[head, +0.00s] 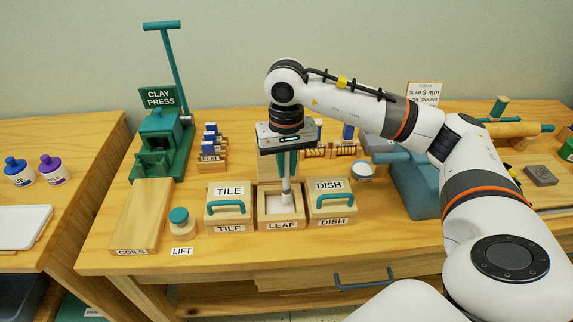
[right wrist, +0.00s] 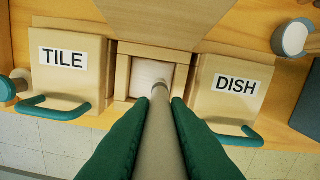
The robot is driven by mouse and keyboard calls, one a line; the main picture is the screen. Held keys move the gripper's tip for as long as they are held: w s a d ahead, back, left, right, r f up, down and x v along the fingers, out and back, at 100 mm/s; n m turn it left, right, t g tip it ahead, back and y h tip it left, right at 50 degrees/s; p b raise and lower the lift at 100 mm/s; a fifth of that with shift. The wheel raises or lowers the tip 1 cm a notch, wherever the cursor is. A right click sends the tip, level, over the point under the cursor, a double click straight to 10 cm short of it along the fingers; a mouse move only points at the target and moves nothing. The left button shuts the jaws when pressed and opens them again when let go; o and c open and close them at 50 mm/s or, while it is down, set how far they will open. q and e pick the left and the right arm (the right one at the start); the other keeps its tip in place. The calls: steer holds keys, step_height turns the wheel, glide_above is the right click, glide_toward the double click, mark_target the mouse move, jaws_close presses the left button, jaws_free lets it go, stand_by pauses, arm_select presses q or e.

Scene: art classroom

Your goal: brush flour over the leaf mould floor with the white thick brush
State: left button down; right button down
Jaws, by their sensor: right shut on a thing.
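My right gripper (head: 286,165) is shut on the white thick brush (head: 286,188), which points down into the open leaf mould. The brush also shows in the right wrist view (right wrist: 160,130), between the green fingers. The leaf mould (head: 262,212) is a wooden box labelled LEAF, and its pale floor (right wrist: 150,72) shows beyond the brush tip. The tip is over or on that floor; I cannot tell whether it touches. The tile mould (head: 228,215) is on its left and the dish mould (head: 331,208) on its right, both lidded with teal handles. My left gripper is out of view.
A teal-lidded jar (head: 181,222) stands behind the LIFT label. A wooden COILS board (head: 145,212) and the green clay press (head: 160,140) are at left. A blue-grey piece (head: 410,185) stands right of the dish mould, beneath my right arm.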

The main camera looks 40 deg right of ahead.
step_height(320, 180, up, 8)
steer(key=p, duration=0.4)
steer(key=shift+f, duration=0.25)
